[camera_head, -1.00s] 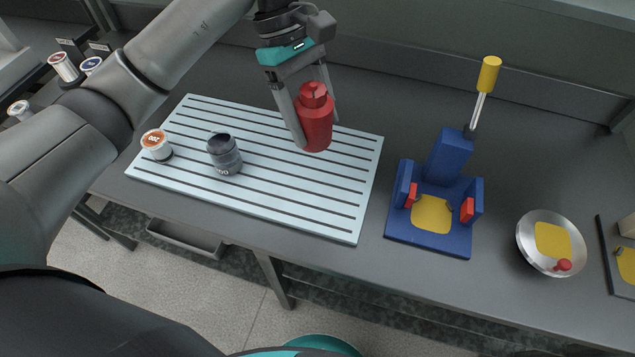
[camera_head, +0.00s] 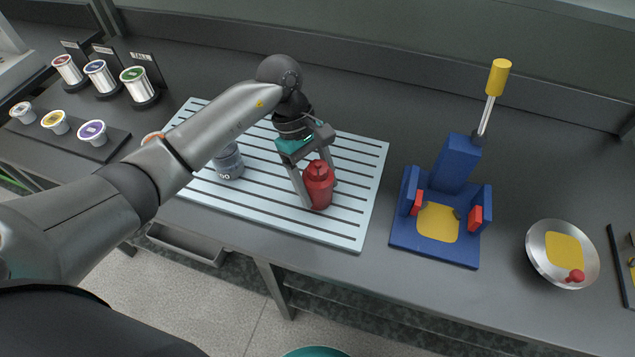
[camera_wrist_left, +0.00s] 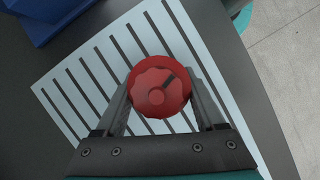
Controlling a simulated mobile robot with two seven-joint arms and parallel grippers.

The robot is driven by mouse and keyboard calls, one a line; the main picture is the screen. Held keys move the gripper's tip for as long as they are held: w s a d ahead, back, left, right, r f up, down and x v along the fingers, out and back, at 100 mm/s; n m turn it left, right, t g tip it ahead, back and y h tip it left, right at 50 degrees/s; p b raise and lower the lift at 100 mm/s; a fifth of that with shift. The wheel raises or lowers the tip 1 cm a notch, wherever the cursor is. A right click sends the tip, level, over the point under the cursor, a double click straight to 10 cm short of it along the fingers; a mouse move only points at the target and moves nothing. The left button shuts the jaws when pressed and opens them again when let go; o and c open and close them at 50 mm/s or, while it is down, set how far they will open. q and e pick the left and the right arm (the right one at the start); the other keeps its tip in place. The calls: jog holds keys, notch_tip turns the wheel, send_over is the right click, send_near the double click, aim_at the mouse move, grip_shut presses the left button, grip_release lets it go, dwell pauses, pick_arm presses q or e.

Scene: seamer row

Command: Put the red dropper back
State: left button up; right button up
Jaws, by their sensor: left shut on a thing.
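The red dropper (camera_head: 320,184) is a squat red bottle with a ridged cap. It is upright at the front right part of the pale slatted board (camera_head: 349,232). My left gripper (camera_head: 321,196) is shut on it, one finger on each side. In the left wrist view the red dropper (camera_wrist_left: 158,88) sits between the fingers, seen from above over the slats. I cannot tell whether its base touches the board. My right gripper is not in view.
A dark grey bottle (camera_head: 228,162) stands on the board to the left, partly behind my arm. A blue press (camera_head: 455,165) with a yellow-handled lever stands to the right, then a metal dish (camera_head: 535,262). Several capped cups stand at far left.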

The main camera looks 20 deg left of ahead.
pick_arm(q)
jog(key=shift+f, duration=0.15)
jog(key=o, duration=1.5)
jog(key=shift+r, duration=0.2)
jog(key=p+v, duration=0.1)
jog(key=v, duration=1.1)
